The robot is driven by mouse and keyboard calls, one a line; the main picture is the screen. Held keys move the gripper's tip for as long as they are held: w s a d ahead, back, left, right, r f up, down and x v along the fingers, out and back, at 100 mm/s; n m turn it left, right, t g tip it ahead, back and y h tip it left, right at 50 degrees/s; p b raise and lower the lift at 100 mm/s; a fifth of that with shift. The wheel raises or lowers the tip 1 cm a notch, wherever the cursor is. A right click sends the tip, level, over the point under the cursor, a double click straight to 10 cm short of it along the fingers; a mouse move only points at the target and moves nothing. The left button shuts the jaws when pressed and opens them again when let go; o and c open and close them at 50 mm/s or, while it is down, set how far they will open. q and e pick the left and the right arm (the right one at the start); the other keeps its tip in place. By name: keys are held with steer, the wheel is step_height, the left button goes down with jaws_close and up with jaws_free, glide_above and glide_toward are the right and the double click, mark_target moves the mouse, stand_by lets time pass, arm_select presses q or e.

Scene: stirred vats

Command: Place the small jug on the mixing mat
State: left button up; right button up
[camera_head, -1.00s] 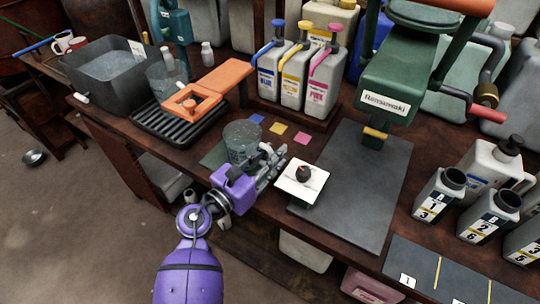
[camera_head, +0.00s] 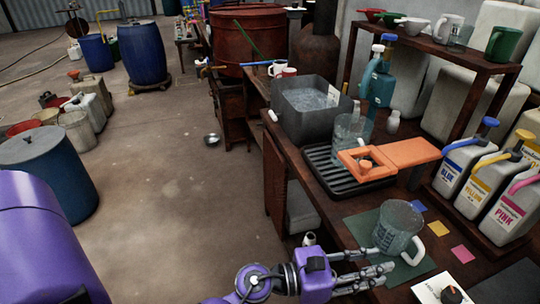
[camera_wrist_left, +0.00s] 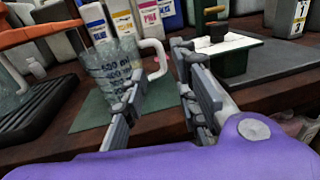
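A clear measuring jug (camera_head: 397,222) with dark markings and a white handle (camera_head: 416,252) stands upright on a dark green mat (camera_head: 362,228). The jug also shows in the left wrist view (camera_wrist_left: 108,68), standing on the same mat (camera_wrist_left: 92,113). A second clear jug (camera_head: 345,128) stands on the black ribbed tray, partly behind the orange arm. I cannot tell for certain which is smaller. My left gripper (camera_head: 388,274) is at the mat's near edge, close to the first jug's handle. Its fingers are apart with nothing clamped between them. My right gripper is out of view.
An orange arm (camera_head: 410,152) reaches over the black ribbed tray (camera_head: 322,165). A grey basin (camera_head: 305,125) stands beyond. Blue, yellow and pink jerrycans (camera_head: 510,215) stand at the right. Open floor is to the left.

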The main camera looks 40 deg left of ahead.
arm_select(q)
steer(key=s+a+f+n+t+y, duration=0.2)
steer(key=s+a+f+n+y, duration=0.4)
steer(key=n, duration=0.7)
steer(key=s+a+f+n+t+y, duration=0.1)
steer(key=s+a+f+n+y, duration=0.35)
steer(key=a+n, duration=0.65)
steer(key=s+f+n+g, duration=0.3)
steer(key=s+f+n, duration=0.2)
steer(key=s, duration=0.3)
steer(key=s+d+f+n+g+y, duration=0.1)
steer(key=s+f+n+g, duration=0.2)
steer(key=s+f+n, duration=0.2)
steer(key=s+f+n+g+y, duration=0.1)
steer(key=s+f+n+g, duration=0.2)
steer(key=s+f+n, duration=0.3)
steer(key=s+n, duration=0.4)
steer(key=s, duration=0.2)
steer(key=shift+s+d, duration=0.35)
